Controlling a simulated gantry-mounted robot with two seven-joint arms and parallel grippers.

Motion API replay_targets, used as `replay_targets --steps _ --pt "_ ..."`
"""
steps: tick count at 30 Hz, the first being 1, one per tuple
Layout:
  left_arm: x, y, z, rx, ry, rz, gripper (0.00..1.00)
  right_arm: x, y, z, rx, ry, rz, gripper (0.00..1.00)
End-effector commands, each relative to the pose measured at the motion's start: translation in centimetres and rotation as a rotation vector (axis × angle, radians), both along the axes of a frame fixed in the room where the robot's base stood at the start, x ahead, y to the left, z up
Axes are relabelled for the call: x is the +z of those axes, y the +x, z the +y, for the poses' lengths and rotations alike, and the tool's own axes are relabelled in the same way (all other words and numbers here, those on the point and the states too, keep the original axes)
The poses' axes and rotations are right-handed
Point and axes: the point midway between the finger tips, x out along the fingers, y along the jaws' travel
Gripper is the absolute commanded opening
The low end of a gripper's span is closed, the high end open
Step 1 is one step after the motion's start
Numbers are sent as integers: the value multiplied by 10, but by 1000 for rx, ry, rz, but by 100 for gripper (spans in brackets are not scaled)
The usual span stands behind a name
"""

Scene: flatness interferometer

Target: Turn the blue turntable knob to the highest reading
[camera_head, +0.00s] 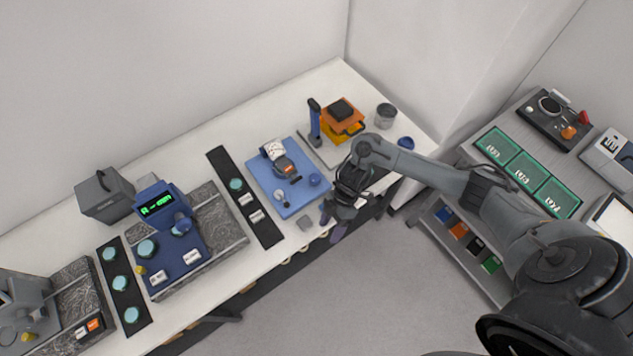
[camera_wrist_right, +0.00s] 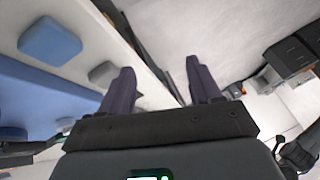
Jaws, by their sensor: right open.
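A blue instrument with a lit green display (camera_head: 158,205) stands on a speckled stone block at the left in the head view. Its blue base (camera_head: 170,268) carries a teal disc (camera_head: 147,249). A small blue round part (camera_head: 182,227) sits below the display; I cannot tell whether it is the turntable knob. The display's reading is too small to read surely. My right gripper (camera_head: 332,222) is open and empty near the table's front edge, well right of the instrument. Its two dark fingers stand apart in the wrist view (camera_wrist_right: 160,82). My left gripper is not in view.
A blue mat (camera_head: 264,187) with small items lies left of my right gripper. A grey block (camera_head: 305,223) lies near the front edge. Black strips with teal discs flank the instrument. An orange stack (camera_head: 343,118) and a grey cup (camera_head: 385,115) stand farther back.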

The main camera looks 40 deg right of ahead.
Motion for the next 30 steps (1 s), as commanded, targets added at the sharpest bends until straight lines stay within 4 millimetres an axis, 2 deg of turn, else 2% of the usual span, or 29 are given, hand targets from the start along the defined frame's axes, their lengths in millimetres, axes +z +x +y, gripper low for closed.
replay_targets --steps 1,3,6,10,13,17,20,30 --pt "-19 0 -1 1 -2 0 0 -2 26 -33 -10 -53 -23 63" --pt "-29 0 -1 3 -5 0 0 10 54 -68 -28 -111 -58 63" --pt "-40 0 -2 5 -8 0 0 33 91 -101 -59 -164 -129 63" --pt "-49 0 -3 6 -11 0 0 64 125 -121 -78 -195 -214 63" --pt "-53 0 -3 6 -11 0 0 79 140 -126 -87 -201 -253 63" --pt "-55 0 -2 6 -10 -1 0 83 149 -123 -89 -198 -274 63" --pt "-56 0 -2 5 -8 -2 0 74 151 -119 -88 -198 -275 63" --pt "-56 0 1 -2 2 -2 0 26 157 -99 -89 -197 -274 63"
